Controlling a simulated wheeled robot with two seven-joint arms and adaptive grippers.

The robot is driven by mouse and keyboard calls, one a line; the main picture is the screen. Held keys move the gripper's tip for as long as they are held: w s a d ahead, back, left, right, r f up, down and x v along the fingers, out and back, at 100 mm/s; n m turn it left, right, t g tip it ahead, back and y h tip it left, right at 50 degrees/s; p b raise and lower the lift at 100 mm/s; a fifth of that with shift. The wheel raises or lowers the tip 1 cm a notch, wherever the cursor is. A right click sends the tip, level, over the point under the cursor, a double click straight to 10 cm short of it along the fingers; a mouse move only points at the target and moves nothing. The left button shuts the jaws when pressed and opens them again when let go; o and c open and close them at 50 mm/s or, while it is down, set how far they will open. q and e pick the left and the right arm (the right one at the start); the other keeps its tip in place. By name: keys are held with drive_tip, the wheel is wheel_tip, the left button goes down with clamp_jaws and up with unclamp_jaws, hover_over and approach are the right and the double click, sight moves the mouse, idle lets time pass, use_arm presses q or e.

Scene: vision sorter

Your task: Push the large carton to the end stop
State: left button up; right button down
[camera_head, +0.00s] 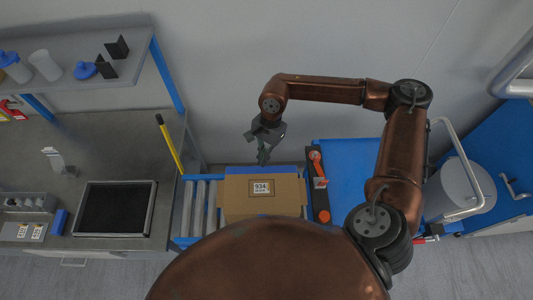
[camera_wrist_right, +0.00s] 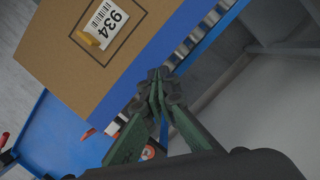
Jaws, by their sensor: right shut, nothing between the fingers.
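The large brown carton (camera_head: 290,192), with a white label reading 934 and a blue band, lies on a roller conveyor (camera_head: 200,210). It also fills the upper left of the right wrist view (camera_wrist_right: 85,65). A dark bar with orange parts (camera_head: 320,200), seemingly the end stop, stands at the conveyor's right end. The carton's right edge is close to it; I cannot tell if they touch. My right gripper (camera_head: 263,156) is shut and empty, pointing down at the carton's far edge. In the wrist view its fingertips (camera_wrist_right: 158,82) are beside the blue band; contact is unclear.
A blue table (camera_head: 345,170) lies right of the bar, with a grey cylinder (camera_head: 460,187) beyond. Left are a yellow post (camera_head: 169,143), a workbench with a black tray (camera_head: 115,208) and a shelf (camera_head: 110,35). Bare rollers lie left of the carton.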

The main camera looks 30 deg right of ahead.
drive_tip(key=shift+d, duration=0.15)
drive_tip(key=w+d+r+b, duration=0.1)
drive_tip(key=w+d+r, duration=0.2)
drive_tip(key=r, duration=0.6)
drive_tip(key=shift+w+d+r, duration=0.15)
drive_tip(key=shift+d+r, duration=0.2)
drive_tip(key=shift+d, duration=0.85)
